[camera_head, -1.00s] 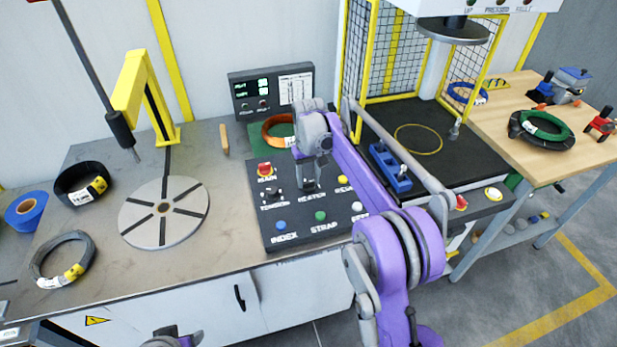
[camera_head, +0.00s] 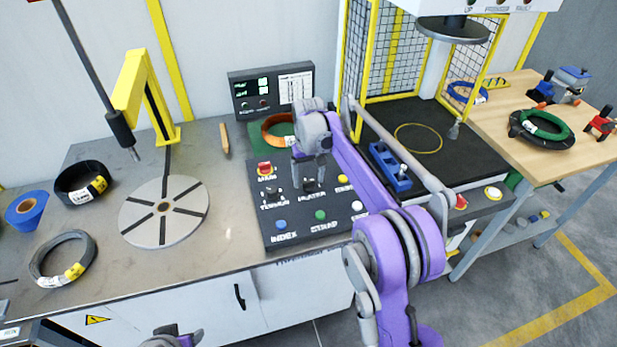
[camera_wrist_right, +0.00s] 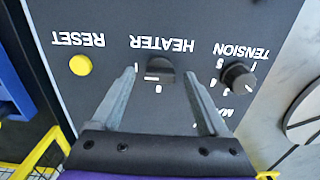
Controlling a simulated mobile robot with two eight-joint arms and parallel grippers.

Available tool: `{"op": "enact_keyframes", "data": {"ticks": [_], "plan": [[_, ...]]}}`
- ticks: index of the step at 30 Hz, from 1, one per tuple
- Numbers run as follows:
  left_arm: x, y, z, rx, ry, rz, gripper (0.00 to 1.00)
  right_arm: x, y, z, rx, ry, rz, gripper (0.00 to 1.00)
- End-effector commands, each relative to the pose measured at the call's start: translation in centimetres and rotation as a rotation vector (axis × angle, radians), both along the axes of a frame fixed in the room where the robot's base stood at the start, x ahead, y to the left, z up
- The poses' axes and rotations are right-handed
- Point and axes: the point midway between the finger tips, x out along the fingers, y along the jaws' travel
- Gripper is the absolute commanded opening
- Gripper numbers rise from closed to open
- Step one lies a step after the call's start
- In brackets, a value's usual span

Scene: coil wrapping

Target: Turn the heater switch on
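The heater switch (camera_wrist_right: 160,70) is a small dark knob on the black control panel (camera_head: 330,226), under the HEATER label, which reads upside down in the right wrist view. Marks stand beside and below the knob; I cannot tell its setting for certain. My right gripper (camera_wrist_right: 160,74) is open, one finger on each side of the knob, with gaps visible on both sides. My left gripper's fingers do not show; only part of that arm shows at the bottom edge.
The tension knob (camera_wrist_right: 238,76) and yellow reset button (camera_wrist_right: 80,65) flank the switch. A red button (camera_head: 265,168) and the index (camera_head: 281,224) and strap (camera_head: 320,215) buttons share the panel. An orange coil (camera_head: 272,128) lies behind it.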

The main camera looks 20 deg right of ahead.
Motion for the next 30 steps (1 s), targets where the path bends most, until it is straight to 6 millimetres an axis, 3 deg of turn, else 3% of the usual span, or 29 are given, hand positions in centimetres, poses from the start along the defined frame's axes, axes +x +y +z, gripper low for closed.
{"op": "enact_keyframes", "data": {"ticks": [8, 21, 30], "plan": [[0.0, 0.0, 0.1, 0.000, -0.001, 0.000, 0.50, 0.0, 0.0, 1.0, 0.000, 0.000, 0.001, 0.78], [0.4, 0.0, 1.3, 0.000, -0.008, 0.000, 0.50, 0.1, 0.0, 9.2, 0.000, -0.001, 0.000, 0.78], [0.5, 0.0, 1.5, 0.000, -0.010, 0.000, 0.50, 0.0, 0.0, 10.9, 0.000, 0.000, 0.000, 0.78]]}}
